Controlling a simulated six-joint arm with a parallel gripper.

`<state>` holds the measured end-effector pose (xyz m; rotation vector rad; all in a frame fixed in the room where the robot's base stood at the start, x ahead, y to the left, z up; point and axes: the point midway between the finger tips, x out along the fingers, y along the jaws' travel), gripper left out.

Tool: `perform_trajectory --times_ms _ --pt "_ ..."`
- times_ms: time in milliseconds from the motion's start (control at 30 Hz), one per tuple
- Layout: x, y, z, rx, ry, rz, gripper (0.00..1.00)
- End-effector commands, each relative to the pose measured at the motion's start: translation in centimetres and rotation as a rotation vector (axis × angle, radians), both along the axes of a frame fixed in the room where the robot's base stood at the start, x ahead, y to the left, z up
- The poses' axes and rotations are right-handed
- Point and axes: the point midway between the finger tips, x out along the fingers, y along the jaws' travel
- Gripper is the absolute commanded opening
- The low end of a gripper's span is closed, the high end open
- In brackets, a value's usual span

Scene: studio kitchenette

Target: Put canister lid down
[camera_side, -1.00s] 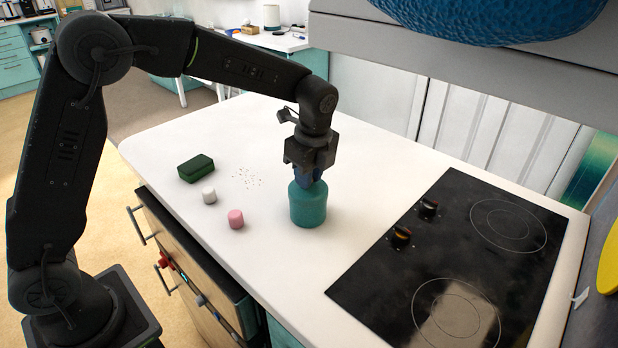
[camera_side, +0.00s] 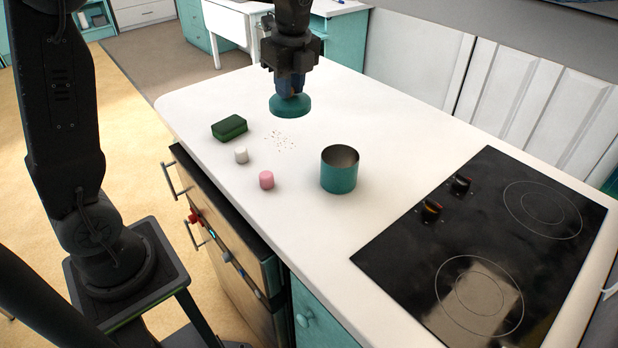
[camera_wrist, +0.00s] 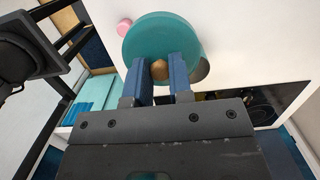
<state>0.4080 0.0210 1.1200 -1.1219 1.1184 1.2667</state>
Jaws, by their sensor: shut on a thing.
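The teal canister (camera_side: 339,174) stands upright and open on the white counter, its metal inside showing. My gripper (camera_side: 290,92) is above the counter, behind and to the left of the canister. It is shut on the round teal canister lid (camera_side: 290,107). In the wrist view my gripper (camera_wrist: 160,70) has its two blue fingers on the brown knob of the lid (camera_wrist: 160,35). The lid is roughly level; the side view does not clearly show its gap to the counter. In the wrist view the lid hides most of the canister.
A green sponge (camera_side: 229,127), a white cylinder (camera_side: 241,155) and a pink cylinder (camera_side: 266,180) stand left of the canister. A black cooktop (camera_side: 480,250) is at the right. The counter's back part (camera_side: 370,115) is clear.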

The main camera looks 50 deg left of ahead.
Motion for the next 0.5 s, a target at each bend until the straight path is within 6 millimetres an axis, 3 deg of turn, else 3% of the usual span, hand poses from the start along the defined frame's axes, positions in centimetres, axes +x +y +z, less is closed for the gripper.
perform_trajectory --times_ms 300,500 --pt "-6.4 -2.6 -3.9 0.002 0.007 0.023 0.00" --pt "-9.2 -3.5 -5.6 0.002 0.008 0.035 0.00"
